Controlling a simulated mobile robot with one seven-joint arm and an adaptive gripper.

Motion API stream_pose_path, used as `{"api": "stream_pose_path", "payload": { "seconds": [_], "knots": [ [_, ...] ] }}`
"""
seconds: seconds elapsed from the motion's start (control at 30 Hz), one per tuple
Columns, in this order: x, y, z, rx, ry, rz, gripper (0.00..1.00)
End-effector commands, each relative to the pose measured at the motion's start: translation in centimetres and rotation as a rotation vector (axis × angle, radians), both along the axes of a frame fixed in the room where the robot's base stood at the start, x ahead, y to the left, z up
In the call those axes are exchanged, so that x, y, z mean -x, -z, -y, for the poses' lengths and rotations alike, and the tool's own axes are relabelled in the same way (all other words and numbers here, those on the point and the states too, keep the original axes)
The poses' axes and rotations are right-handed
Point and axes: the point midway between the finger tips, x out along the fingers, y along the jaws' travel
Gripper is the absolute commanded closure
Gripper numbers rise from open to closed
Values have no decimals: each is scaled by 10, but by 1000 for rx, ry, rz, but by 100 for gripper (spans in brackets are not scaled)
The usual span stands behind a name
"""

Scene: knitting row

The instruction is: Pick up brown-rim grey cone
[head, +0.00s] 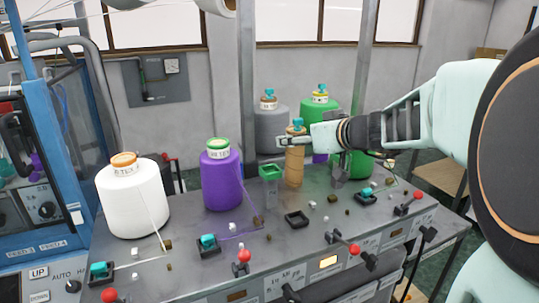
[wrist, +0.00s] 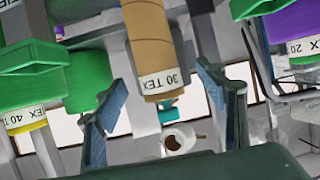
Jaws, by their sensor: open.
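The brown-rim grey cone (head: 271,130) stands upright toward the back of the machine top in the head view, with a white label band and a teal piece on its top. I cannot make it out for certain in the wrist view. My gripper (head: 308,146) is open, in front of the grey cone and to its right. In the wrist view my gripper (wrist: 164,84) has its two fingers spread apart. A tan tube marked 30 TEX (wrist: 154,40) appears between the finger lines; whether it touches them cannot be told.
The tan tube (head: 294,168) stands before the grey cone. Green cones (head: 350,164) stand right and behind. A purple cone (head: 221,183) and a white cone (head: 134,203) stand left. A green square cup (head: 270,186), black trays and red-knobbed levers crowd the front.

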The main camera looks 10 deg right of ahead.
Motion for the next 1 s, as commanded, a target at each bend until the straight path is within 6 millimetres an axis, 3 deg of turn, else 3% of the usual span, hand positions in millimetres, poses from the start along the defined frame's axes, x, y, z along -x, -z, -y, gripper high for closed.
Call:
{"api": "stream_pose_path", "payload": {
  "seconds": [0.1,0.5,0.77,1.0],
  "knots": [
    [0,0,0,0,0,0,35],
    [0,0,0,0,0,0,76],
    [0,-4,0,1,-1,2,77],
    [0,-39,0,2,-2,6,77]
  ]
}}
